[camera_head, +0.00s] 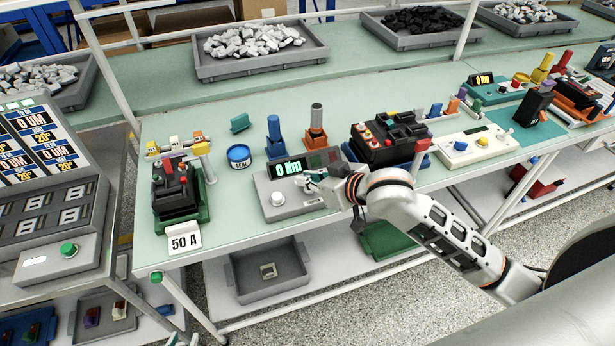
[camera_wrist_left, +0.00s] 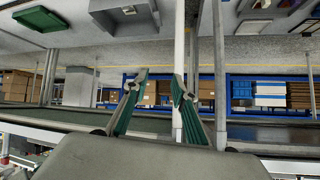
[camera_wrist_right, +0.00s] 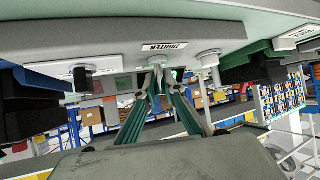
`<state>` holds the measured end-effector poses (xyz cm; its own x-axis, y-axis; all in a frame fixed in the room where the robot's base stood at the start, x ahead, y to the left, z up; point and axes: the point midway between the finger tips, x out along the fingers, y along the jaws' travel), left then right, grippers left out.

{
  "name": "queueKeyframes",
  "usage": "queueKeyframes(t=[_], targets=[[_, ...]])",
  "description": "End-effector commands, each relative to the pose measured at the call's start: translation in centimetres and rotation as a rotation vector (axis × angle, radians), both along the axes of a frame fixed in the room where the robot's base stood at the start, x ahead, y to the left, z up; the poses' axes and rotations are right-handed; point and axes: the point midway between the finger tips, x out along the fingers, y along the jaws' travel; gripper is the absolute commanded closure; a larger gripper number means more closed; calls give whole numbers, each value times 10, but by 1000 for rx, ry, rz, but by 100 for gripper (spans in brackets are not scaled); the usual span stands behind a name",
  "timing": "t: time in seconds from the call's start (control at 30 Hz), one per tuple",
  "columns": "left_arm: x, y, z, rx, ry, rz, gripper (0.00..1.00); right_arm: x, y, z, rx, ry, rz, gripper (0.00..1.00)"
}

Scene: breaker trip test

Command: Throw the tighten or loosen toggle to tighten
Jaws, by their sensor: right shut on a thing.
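The grey torque unit (camera_head: 262,187) sits on the green bench, with a lit display (camera_head: 290,168) reading 0 Nm and a white round knob (camera_head: 278,198). My right gripper (camera_head: 312,184) is at the unit's front right. In the right wrist view, its fingertips (camera_wrist_right: 156,76) close on the small toggle (camera_wrist_right: 157,67), beside an upside-down TIGHTEN label (camera_wrist_right: 165,47). The toggle's lean is hard to tell; the fingertips largely hide it. My left gripper (camera_wrist_left: 157,88) is open and empty in the left wrist view, away from the unit.
A blue SEAL tin (camera_head: 239,157), a blue holder (camera_head: 275,138) and an orange holder (camera_head: 316,130) stand behind the unit. A black breaker (camera_head: 172,190) with a 50 A card (camera_head: 185,238) is left. A black multi-pole breaker (camera_head: 385,145) and a cream box (camera_head: 470,147) are right.

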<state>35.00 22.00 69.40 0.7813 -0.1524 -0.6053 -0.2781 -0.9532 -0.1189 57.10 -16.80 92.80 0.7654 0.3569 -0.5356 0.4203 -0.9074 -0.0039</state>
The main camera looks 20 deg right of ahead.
Motion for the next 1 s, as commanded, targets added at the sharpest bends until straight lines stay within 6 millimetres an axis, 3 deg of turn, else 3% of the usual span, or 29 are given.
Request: queueKeyframes(t=[0.37,0.63,1.0], targets=[[2,0,-7,3,-9,-11,73,-14,0,-5,13,-338,-3,100],[18,-22,-2,-27,-75,-49,73,-19,0,-8,17,-519,-1,100],[11,-18,-37,-19,-48,-44,73,-22,-1,-6,21,-634,0,100]])
